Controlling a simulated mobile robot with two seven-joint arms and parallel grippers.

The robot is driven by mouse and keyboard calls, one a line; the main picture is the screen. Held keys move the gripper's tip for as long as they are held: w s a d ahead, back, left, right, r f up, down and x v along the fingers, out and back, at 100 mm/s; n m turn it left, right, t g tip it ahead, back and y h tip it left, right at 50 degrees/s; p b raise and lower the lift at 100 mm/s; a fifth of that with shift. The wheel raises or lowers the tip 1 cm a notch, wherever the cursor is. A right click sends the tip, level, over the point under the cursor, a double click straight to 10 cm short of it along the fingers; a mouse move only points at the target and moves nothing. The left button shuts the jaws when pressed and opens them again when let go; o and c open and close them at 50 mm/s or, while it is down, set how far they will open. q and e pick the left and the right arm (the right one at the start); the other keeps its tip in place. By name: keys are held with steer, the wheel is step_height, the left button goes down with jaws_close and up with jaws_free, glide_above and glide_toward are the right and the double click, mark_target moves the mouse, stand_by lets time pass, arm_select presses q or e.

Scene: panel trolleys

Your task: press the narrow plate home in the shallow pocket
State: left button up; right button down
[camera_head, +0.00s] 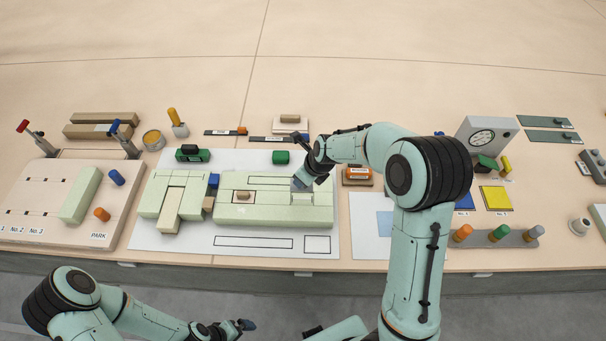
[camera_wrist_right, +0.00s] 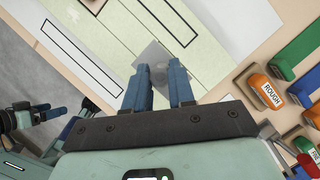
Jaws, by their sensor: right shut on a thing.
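A pale green block (camera_head: 275,218) lies on the white sheet at the middle of the table, with shallow outlined recesses in its top. My right gripper (camera_head: 301,184) is over its right part, fingers pointing down. My left gripper (camera_head: 238,327) is low at the front, clear of the table.
A stepped green block (camera_head: 176,199) stands to the left, beside a pale board (camera_head: 50,205) with clamps. A dark green piece (camera_head: 281,157) is behind the block. An orange-labelled block (camera_head: 357,176) is close right of my right gripper. White sheet in front is clear.

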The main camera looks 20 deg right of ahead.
steer(key=shift+s+f+b, duration=0.25)
steer(key=shift+f+b, duration=0.1)
steer(key=shift+f, duration=0.7)
arm_select(q)
steer(key=shift+s+f+b, duration=0.7)
steer(key=shift+s+f, duration=0.6)
steer(key=shift+f, duration=0.25)
arm_select(e)
steer(key=shift+w+f, duration=0.15)
steer(key=shift+f, duration=1.65)
arm_select(q)
steer(key=shift+w+r, duration=0.15)
steer(key=shift+r, duration=0.05)
steer(key=shift+f, duration=0.1)
arm_select(e)
steer(key=shift+f, duration=0.2)
arm_select(q)
steer(key=shift+s+f, duration=0.2)
steer(key=shift+s, duration=0.05)
arm_select(e)
steer(key=shift+f, duration=0.3)
arm_select(q)
steer(key=shift+s+f+b, duration=0.25)
steer(key=shift+f+b, duration=0.2)
steer(key=shift+f, duration=0.05)
arm_select(e)
steer(key=shift+f, duration=0.75)
steer(key=c, duration=0.9)
jaws_free()
